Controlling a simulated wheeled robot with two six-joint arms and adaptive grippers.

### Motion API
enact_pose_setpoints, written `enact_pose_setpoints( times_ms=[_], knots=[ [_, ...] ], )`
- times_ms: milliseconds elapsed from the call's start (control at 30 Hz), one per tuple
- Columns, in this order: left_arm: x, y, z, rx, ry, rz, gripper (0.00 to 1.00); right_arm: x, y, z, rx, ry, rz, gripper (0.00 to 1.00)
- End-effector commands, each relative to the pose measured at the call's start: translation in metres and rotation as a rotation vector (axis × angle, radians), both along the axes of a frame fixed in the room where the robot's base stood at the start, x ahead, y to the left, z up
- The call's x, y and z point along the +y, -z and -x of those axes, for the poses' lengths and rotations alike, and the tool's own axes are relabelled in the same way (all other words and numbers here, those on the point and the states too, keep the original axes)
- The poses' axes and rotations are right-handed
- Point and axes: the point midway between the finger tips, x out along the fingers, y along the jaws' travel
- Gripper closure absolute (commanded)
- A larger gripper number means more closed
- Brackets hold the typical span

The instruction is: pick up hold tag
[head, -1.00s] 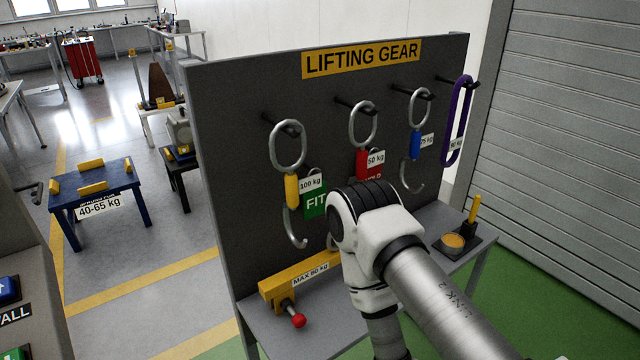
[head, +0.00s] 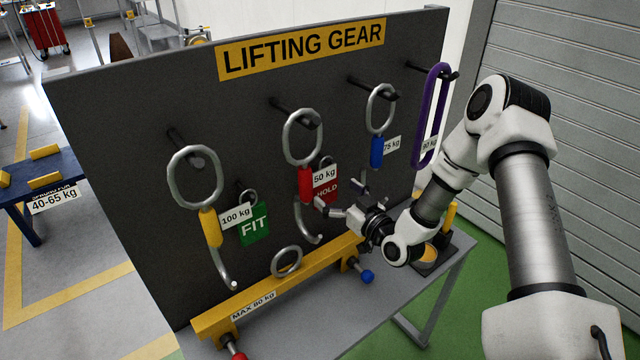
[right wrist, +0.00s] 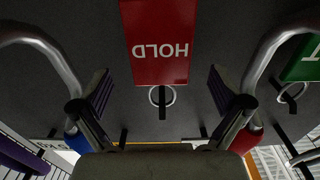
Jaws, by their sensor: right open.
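The red HOLD tag (head: 328,190) hangs by a ring on a peg of the dark board, just right of the red 50 kg hook. The hook's label and my gripper cover part of it in the head view. In the right wrist view the HOLD tag (right wrist: 160,45) appears upside down, and its ring (right wrist: 162,95) is around a peg. My right gripper (head: 343,197) is open in front of the board at the tag's lower right. In the right wrist view its fingers (right wrist: 160,92) stand apart on either side of the tag's ring, with nothing seen between their pads touching them. My left gripper is not in view.
The green FIT tag (head: 254,223) hangs to the left. The 50 kg hook (head: 306,185), 100 kg hook (head: 210,228) and 75 kg hook (head: 377,150) flank the area. A yellow beam (head: 270,292) lies below on the grey bench (head: 400,300). A purple sling (head: 431,115) hangs at right.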

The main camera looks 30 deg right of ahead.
Motion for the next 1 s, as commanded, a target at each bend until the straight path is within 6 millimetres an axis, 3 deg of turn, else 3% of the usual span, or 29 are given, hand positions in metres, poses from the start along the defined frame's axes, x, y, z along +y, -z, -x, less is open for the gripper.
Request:
enact_pose_setpoints(
  times_ms=[133, 233, 467, 500, 667, 1000],
  knots=[
    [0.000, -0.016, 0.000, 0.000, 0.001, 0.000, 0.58, 0.004, -0.003, -0.027, 0.002, -0.005, 0.004, 0.00],
    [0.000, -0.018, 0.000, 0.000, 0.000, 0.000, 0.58, 0.004, -0.001, -0.042, 0.003, -0.002, 0.002, 0.00],
    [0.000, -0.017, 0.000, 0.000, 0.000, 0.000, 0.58, 0.004, 0.002, -0.046, 0.004, 0.000, -0.003, 0.00],
    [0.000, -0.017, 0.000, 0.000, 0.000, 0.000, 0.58, 0.004, 0.002, -0.046, 0.004, 0.000, -0.003, 0.07],
    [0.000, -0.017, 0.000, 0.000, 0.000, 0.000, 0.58, 0.004, 0.002, -0.046, 0.004, 0.000, -0.003, 0.63],
    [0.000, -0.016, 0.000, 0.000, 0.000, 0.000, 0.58, 0.004, 0.001, -0.046, 0.003, 0.000, -0.003, 0.63]
  ],
)
